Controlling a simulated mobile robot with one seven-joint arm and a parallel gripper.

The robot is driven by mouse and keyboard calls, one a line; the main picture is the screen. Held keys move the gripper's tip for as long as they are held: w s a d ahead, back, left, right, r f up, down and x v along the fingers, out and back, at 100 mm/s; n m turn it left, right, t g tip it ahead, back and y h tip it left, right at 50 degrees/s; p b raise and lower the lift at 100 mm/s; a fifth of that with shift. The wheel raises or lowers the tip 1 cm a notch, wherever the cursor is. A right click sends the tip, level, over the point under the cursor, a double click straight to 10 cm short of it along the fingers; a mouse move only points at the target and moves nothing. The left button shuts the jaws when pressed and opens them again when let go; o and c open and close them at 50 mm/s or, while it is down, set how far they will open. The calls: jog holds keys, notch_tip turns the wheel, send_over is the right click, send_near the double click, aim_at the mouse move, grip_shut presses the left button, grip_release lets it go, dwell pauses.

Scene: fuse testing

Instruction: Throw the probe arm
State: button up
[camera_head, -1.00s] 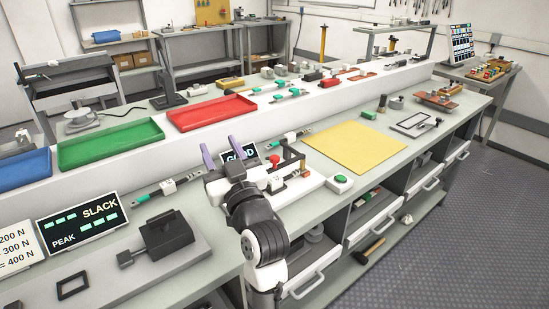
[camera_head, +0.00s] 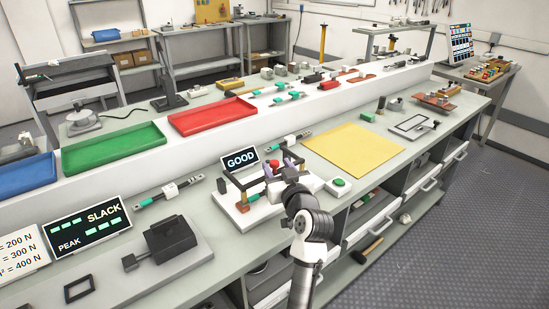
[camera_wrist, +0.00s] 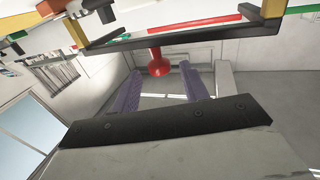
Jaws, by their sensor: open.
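The fuse tester (camera_head: 238,214) has a white base with upright posts and dark bars. Its probe arm appears to be the dark bar (camera_head: 232,181) with a red knob (camera_head: 273,165). In the wrist view the red knob (camera_wrist: 158,62) shows just beyond and between my purple fingertips, below the dark bar frame (camera_wrist: 180,38) in that picture. My gripper (camera_head: 279,168) is at the tester, fingers apart around the line to the knob, holding nothing. It also shows in the wrist view (camera_wrist: 160,72). My wrist hides part of the tester in the head view; contact with the knob cannot be told.
A "GOOD" display (camera_head: 240,160) stands behind the tester. A green button (camera_head: 338,183) is at its right. A fuse link (camera_head: 170,190) lies left, near the "SLACK" display (camera_head: 88,228) and a dark block fixture (camera_head: 172,238). A yellow mat (camera_head: 353,150) leaves clear space right.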

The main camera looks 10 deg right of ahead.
jog(key=shift+x, duration=1.45)
jog(key=shift+c, duration=0.4)
grip_shut()
